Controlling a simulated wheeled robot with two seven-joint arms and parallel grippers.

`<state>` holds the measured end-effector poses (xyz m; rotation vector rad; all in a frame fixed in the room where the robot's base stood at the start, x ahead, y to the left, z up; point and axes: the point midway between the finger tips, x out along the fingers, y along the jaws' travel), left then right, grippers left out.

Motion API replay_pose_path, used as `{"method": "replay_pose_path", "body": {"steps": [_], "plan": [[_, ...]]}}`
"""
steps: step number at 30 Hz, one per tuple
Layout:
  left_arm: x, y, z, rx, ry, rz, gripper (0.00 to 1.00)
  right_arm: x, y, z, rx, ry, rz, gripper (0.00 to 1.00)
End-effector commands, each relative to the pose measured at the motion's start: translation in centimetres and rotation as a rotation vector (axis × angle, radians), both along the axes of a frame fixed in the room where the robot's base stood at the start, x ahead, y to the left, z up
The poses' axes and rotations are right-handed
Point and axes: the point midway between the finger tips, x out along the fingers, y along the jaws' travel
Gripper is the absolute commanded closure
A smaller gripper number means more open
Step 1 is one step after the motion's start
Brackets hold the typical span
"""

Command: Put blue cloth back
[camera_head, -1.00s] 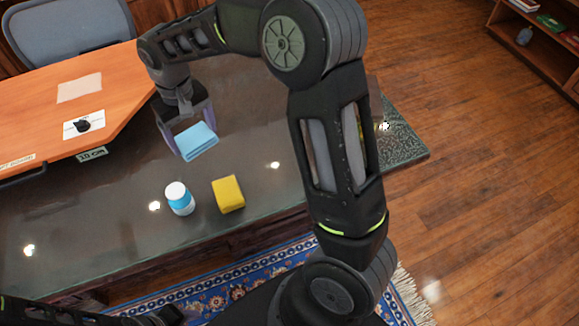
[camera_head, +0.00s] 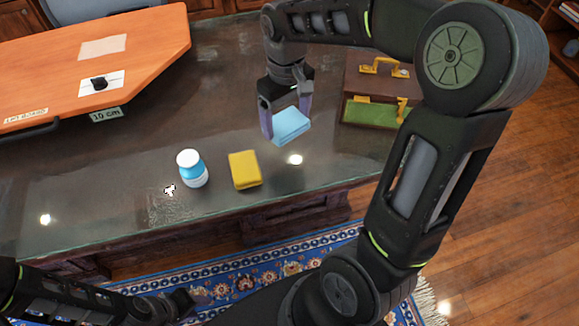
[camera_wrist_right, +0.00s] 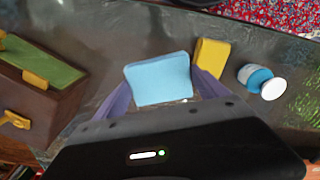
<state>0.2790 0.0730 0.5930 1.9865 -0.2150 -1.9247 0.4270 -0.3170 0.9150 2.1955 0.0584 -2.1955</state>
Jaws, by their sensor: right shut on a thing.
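The blue cloth (camera_head: 291,127), a folded light-blue pad, is between the fingers of my right gripper (camera_head: 286,112), which is shut on it. It appears held above the dark desk top. In the right wrist view the cloth (camera_wrist_right: 160,79) sits between the two purple fingers of the gripper (camera_wrist_right: 158,92). My left gripper (camera_head: 178,304) is low at the left of the head view, dark and partly out of clear sight, away from the cloth; its jaws cannot be made out.
A brown box with green lining and yellow fittings (camera_head: 375,92) stands right of the cloth, partly behind my arm. A yellow block (camera_head: 244,170) and a white-and-blue bottle (camera_head: 192,168) stand left of it. An orange board (camera_head: 150,50) lies at far left. Desk between is clear.

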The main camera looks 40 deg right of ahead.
Motion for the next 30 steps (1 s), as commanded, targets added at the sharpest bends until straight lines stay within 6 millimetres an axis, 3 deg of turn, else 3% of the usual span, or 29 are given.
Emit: {"method": "replay_pose_path", "body": {"steps": [12, 24, 30], "plan": [[0.1, 0.0, -0.3, -0.001, -0.002, 0.000, 0.64, -0.7, -0.5, -0.5, 0.000, 0.001, 0.005, 0.61], [0.1, 0.0, -0.2, -0.001, -0.002, 0.000, 0.64, -0.7, -0.5, -6.3, -0.001, 0.003, 0.006, 0.61], [0.1, 0.0, -0.3, -0.001, -0.002, 0.000, 0.64, -0.6, -0.5, -6.5, -0.001, 0.000, 0.005, 0.61]]}}
